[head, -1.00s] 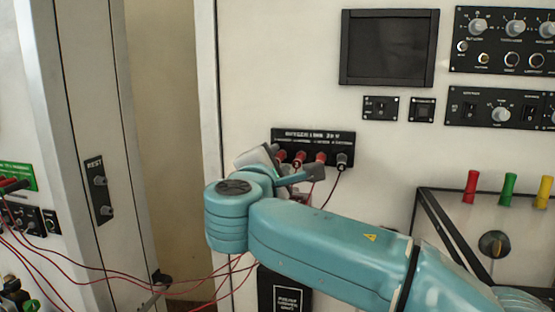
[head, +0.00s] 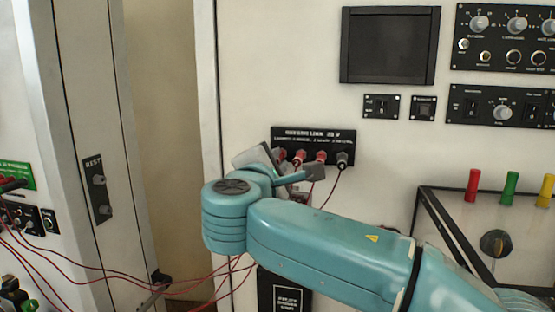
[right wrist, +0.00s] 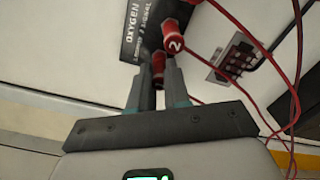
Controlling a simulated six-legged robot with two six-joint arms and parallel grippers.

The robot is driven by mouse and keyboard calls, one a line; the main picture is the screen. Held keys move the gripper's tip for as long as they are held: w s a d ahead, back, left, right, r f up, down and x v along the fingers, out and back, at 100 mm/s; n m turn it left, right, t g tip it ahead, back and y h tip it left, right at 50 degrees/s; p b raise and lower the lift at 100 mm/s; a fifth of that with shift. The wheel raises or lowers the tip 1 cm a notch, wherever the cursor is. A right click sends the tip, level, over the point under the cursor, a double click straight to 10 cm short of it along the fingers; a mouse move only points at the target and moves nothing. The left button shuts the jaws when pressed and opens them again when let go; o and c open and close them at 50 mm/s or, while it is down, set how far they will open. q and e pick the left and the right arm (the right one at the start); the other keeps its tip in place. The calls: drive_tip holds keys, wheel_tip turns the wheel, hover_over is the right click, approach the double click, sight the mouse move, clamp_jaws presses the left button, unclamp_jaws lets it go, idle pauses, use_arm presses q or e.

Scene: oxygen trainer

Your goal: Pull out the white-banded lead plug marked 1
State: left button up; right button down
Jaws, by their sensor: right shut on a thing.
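A black socket panel (head: 313,136) on the white wall holds a row of red lead plugs and a grey-black one (head: 342,160) at its right end. My right gripper (head: 284,167) reaches the left end of this row. In the right wrist view my right gripper (right wrist: 156,78) is shut on a red lead plug (right wrist: 158,66). No white band or number shows on that plug. A red plug marked 2 (right wrist: 174,44) sits close beside it. Whether the held plug is still seated cannot be told. My left gripper is not in view.
Thin red leads (head: 90,266) hang across the lower left. A dark screen (head: 389,46) and knob panels are above and right. A dark-framed box (head: 425,195) stands at the right, with red, green and yellow pegs above it. A cabinet column (head: 75,130) stands left.

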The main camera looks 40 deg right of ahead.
drive_tip(key=shift+b+v, duration=0.5)
drive_tip(key=shift+v, duration=1.9)
